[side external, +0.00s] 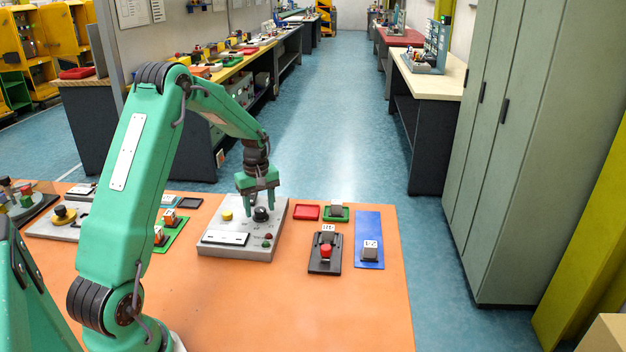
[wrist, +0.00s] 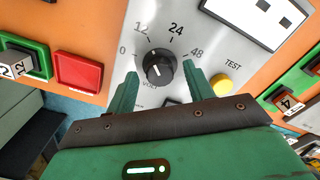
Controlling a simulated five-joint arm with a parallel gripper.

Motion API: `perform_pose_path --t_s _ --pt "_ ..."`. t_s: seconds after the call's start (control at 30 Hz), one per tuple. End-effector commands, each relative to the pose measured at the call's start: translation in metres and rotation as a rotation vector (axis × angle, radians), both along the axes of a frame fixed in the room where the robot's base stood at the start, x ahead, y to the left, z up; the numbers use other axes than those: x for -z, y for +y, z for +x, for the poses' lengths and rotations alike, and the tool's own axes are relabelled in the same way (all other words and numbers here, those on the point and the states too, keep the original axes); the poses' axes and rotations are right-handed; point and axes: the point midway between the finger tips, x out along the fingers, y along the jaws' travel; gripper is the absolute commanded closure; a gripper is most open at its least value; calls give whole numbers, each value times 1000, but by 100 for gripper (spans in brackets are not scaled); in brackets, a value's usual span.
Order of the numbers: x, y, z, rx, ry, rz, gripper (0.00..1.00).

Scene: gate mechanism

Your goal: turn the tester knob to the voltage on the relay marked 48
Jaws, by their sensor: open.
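The black tester knob (side external: 261,214) sits on a grey tester panel (side external: 212,250). In the wrist view the knob (wrist: 158,68) is ringed by the marks 0, 12, 24 and 48. A small white mark shows on its face, but I cannot tell which number it points to. My gripper (side external: 260,207) is open, pointing down above the knob; in the wrist view its green fingers (wrist: 160,72) stand either side of it. I cannot tell whether they touch it. A relay (wrist: 290,103) at the right edge shows a 4; its full marking is unclear. Another relay (wrist: 17,66) reads 12.
A yellow TEST button (wrist: 222,84) is right of the knob in the wrist view. The orange table's front is clear.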

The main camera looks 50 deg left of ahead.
Motion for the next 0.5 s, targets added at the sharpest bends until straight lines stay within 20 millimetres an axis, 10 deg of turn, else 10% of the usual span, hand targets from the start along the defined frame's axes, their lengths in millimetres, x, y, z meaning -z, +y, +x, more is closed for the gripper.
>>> perform_pose_path --t_s 0.27,0.5 --pt "2 0 0 0 0 0 48" --pt "2 0 0 0 0 0 91"
